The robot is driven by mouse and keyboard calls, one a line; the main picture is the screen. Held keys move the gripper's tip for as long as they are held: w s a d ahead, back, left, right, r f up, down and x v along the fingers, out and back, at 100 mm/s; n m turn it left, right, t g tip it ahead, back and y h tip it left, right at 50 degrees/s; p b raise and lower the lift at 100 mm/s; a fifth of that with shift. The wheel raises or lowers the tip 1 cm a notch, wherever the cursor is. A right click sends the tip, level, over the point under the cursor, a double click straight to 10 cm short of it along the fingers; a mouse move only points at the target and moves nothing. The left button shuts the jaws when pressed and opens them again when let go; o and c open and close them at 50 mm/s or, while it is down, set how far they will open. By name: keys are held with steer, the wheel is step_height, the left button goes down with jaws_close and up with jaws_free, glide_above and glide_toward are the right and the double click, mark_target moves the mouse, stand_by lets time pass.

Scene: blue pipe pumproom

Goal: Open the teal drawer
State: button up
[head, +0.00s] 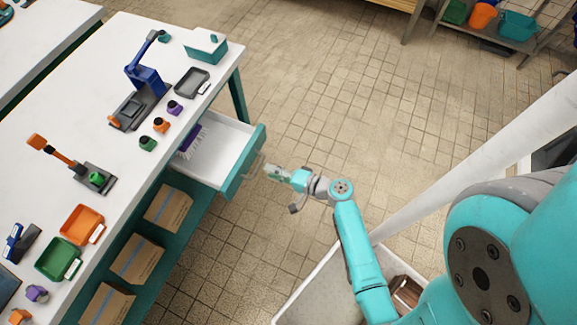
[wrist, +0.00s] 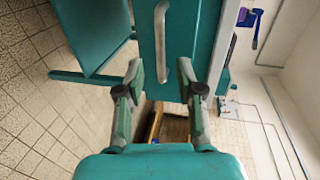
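The teal drawer (head: 243,163) stands pulled out of the white-topped workbench, its white inside showing. A purple brush with pale bristles (head: 193,143) lies in it. In the wrist view the teal drawer front (wrist: 183,80) fills the top middle, with its pale bar handle (wrist: 161,45) upright in the picture. My gripper (head: 268,171) is just outside the drawer front, close to the handle. In the wrist view my gripper (wrist: 161,72) is open, fingers apart with nothing between them. The handle shows beyond the fingertips and appears clear of them.
The workbench top (head: 85,100) holds a blue press (head: 145,80), small trays and coloured parts. Cardboard boxes (head: 135,258) sit on the teal shelf below. A teal bench leg (head: 240,95) stands behind the drawer. Tiled floor (head: 330,100) is clear beyond my gripper.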

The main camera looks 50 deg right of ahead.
steer(key=shift+v, duration=2.8)
steer(key=s+a+f+n+g+h, duration=0.35)
steer(key=s+a, duration=0.55)
steer(key=s, duration=0.4)
steer(key=s+r+n+t, duration=0.1)
steer(key=s+r+n, duration=0.2)
steer(key=r, duration=0.5)
steer(key=s+r+n+t+h, duration=0.1)
steer(key=s+r+n, duration=0.2)
steer(key=r, duration=0.5)
steer(key=s+a+r+n+t, duration=0.1)
steer(key=s+r+n, duration=0.2)
steer(key=r+n, duration=0.2)
step_height(320, 180, up, 3)
steer(key=shift+f+t, duration=0.1)
steer(key=shift+t, duration=0.25)
